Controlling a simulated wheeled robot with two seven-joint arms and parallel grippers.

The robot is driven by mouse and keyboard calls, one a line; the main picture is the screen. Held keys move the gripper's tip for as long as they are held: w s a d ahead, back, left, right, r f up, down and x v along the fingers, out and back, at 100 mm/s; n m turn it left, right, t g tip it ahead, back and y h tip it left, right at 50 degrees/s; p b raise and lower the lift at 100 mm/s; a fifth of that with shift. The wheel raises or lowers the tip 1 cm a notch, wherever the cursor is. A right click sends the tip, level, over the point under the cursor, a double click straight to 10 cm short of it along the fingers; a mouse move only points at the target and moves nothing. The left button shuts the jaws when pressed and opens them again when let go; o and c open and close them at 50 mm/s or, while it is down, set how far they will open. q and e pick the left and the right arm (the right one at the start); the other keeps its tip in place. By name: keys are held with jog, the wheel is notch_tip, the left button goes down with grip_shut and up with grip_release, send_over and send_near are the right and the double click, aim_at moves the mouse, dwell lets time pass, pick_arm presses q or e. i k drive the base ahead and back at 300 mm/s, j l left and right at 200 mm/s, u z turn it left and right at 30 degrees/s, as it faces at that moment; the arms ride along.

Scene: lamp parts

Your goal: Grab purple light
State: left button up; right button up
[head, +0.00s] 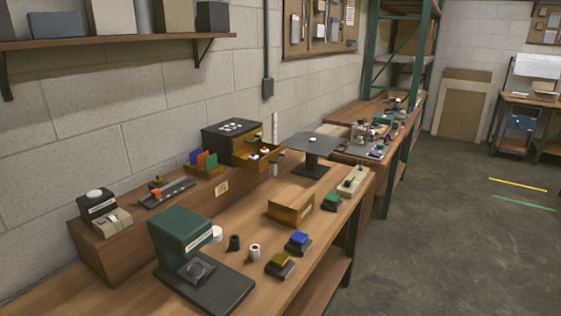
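Neither of my grippers shows in the head view. No purple light is clearly identifiable. A small purplish item (376,154) lies on the far part of the bench, too small to make out. A blue-topped block on a dark base (299,240) stands on the near workbench (250,205). A yellow-topped block (280,264) is in front of it and a green-topped block (332,202) is behind it.
A green machine (182,236) on a dark base stands at the near left of the bench. A yellow bin (290,208), a dark raised platform (313,147) and an open drawer unit (236,138) stand farther back. The floor (440,230) at the right is clear.

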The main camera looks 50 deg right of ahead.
aim_at(256, 157)
jog(key=z, duration=1.65)
